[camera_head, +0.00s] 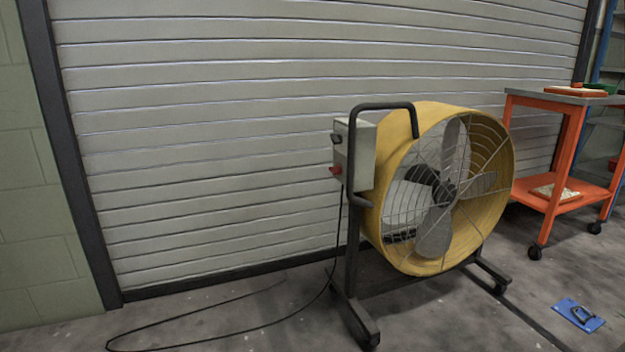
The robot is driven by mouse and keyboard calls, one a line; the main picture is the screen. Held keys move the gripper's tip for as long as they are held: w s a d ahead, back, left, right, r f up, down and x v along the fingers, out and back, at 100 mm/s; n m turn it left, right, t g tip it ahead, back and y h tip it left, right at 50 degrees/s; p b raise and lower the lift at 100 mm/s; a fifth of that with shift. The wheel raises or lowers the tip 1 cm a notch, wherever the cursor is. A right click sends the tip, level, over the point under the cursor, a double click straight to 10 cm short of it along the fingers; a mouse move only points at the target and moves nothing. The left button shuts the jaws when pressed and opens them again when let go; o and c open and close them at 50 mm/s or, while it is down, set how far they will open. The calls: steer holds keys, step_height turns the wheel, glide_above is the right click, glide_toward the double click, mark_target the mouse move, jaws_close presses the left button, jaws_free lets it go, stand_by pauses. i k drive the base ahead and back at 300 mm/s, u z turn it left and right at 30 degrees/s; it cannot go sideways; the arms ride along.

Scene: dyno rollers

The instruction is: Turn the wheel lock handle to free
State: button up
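I cannot tell which part, if any, is the wheel lock handle. A grey control box (354,152) on the fan's left side carries a small dark knob or lever (336,139) and a red part (335,170), both too small to read. A blue plate (567,308) with a dark handle-like piece (581,315) lies on the floor at the lower right. Its markings are not readable. My gripper is not in view.
A yellow drum fan (388,190) stands on a dark frame before a closed roller shutter (220,110). Its black cable (250,327) loops over the floor at the left. An orange wheeled cart (562,150) stands at the right. The lower-right floor is mostly open.

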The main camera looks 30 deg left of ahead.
mark_target(337, 170)
steer(key=u, duration=1.95)
steer(key=i, duration=0.5)
steer(key=z, duration=0.1)
